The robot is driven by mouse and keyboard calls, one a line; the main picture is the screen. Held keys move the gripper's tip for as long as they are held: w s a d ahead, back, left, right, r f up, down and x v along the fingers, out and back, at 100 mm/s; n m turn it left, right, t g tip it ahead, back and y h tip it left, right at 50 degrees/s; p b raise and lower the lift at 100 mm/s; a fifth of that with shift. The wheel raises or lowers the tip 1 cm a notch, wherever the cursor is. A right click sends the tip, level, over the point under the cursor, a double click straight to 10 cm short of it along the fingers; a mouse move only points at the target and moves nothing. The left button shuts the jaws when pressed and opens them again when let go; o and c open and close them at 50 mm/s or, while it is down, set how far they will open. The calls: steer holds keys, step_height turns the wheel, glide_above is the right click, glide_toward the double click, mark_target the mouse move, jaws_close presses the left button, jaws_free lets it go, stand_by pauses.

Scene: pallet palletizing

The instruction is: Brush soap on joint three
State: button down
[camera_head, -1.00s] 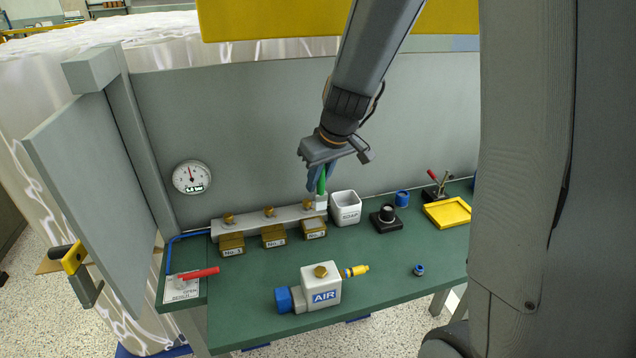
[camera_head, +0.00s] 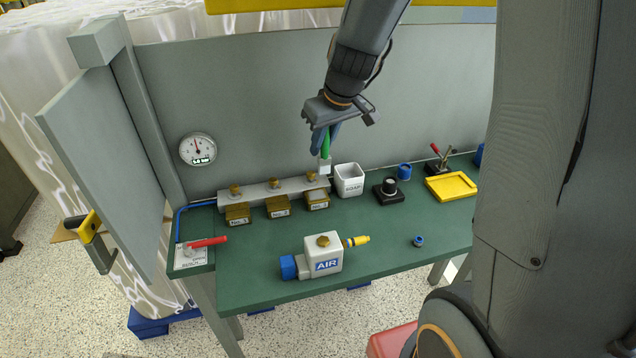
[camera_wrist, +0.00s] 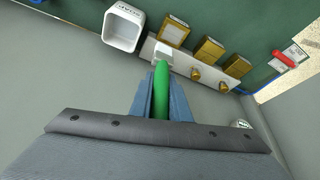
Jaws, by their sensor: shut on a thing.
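My gripper (camera_head: 325,128) is shut on a green-handled brush (camera_head: 325,146), which points down with its pale head at the right end of the grey pipe bar (camera_head: 255,190). In the wrist view, the brush (camera_wrist: 160,92) covers the area where the third brass joint sits. Joint three (camera_head: 311,176) is just left of the brush head in the head view; I cannot tell whether they touch. Behind the tags No.1 to No.3 stand joint one (camera_head: 235,189) and joint two (camera_head: 274,183). The white soap cup (camera_head: 349,182) stands right of the brush, and also shows in the wrist view (camera_wrist: 122,30).
A white AIR block (camera_head: 323,258) with a blue knob is at the bench front. A red-handled valve (camera_head: 207,242) is at left, below a gauge (camera_head: 198,149). A black knob (camera_head: 389,190), blue cap (camera_head: 404,171) and yellow tray (camera_head: 452,187) are at right.

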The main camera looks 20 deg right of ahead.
steer(key=shift+f, duration=0.15)
step_height(320, 180, down, 5)
steer(key=b, duration=0.5)
steer(key=shift+f+b, duration=0.2)
steer(key=shift+b, duration=0.15)
steer(key=shift+f+b, duration=0.65)
steer(key=shift+b, duration=0.05)
stand_by(1.0)
steer(key=shift+a, duration=0.1)
steer(key=shift+a+r+p, duration=0.2)
steer(key=shift+a+p, duration=0.35)
steer(key=shift+a, duration=0.35)
steer(key=shift+a+f+p, duration=0.15)
steer(key=shift+a+p, duration=0.2)
steer(key=shift+a, duration=0.65)
steer(key=shift+f, duration=0.2)
steer(key=shift+b, duration=0.3)
